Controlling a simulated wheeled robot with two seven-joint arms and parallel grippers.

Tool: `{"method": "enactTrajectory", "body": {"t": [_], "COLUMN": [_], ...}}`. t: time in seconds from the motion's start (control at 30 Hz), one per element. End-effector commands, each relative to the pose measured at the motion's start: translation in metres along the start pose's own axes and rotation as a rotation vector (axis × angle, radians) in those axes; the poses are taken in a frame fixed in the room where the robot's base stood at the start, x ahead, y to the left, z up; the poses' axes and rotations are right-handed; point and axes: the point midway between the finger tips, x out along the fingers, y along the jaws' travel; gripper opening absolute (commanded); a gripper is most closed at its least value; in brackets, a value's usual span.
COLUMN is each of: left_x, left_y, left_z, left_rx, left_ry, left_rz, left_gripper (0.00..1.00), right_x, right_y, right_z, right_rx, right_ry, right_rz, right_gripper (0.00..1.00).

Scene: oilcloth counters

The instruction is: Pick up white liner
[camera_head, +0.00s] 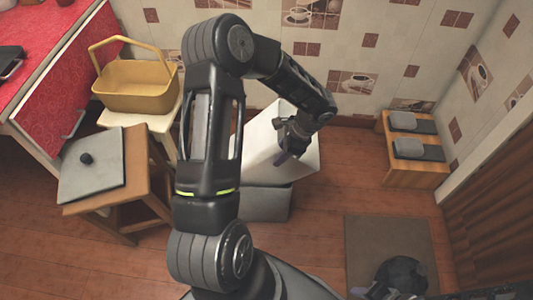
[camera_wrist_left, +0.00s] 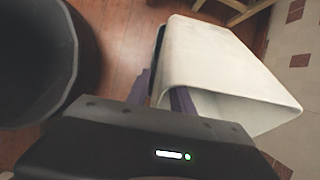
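The white liner (camera_head: 262,150) is a box-shaped shell, tilted, over a grey bin (camera_head: 266,204) in the head view. Whether it is fully clear of the bin I cannot tell. My left gripper (camera_head: 291,148) is at the liner's upper right side. In the left wrist view, the liner (camera_wrist_left: 215,60) shows its open end toward the camera. The purple fingers of my left gripper (camera_wrist_left: 162,92) sit on either side of its wall near the rim, pinching it. My right gripper (camera_head: 362,292) shows only partly at the bottom edge of the head view; its opening is unclear.
A yellow basket (camera_head: 135,88) stands on a small table at the left. A wooden stool (camera_head: 138,165) with a grey lid (camera_head: 91,160) is in front of it. A low wooden rack (camera_head: 415,175) stands at the right wall, and a brown mat (camera_head: 388,235) lies on the floor.

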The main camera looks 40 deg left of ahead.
Motion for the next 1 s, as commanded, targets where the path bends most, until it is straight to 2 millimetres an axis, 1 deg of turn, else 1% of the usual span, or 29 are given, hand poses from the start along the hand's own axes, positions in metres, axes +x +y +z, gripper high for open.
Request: {"method": "enactTrajectory", "body": {"t": [0.03,0.1,0.23,0.87,1.0], "left_x": [0.011,0.022,0.034,0.034,0.034], "left_y": [0.0,-0.001,-0.002,-0.002,-0.002], "left_z": [-0.002,-0.002,-0.002,-0.001,-0.001], "left_rx": [0.0,-0.001,-0.002,-0.001,-0.001], "left_ry": [-0.001,-0.001,0.001,0.001,0.001], "left_rz": [0.004,0.004,0.001,0.0,0.0], "left_gripper": [0.28,0.28,0.28,0.28,0.17], "right_x": [0.004,0.005,0.007,0.006,0.006], "right_y": [0.001,0.002,0.003,0.003,0.003], "right_z": [0.0,0.0,0.0,0.0,0.0], "right_rx": [0.0,0.001,0.001,0.001,0.001], "right_ry": [0.0,0.0,0.0,0.0,0.0], "right_rz": [0.0,0.0,0.0,0.0,0.0], "right_gripper": [0.36,0.36,0.36,0.36,0.36]}}
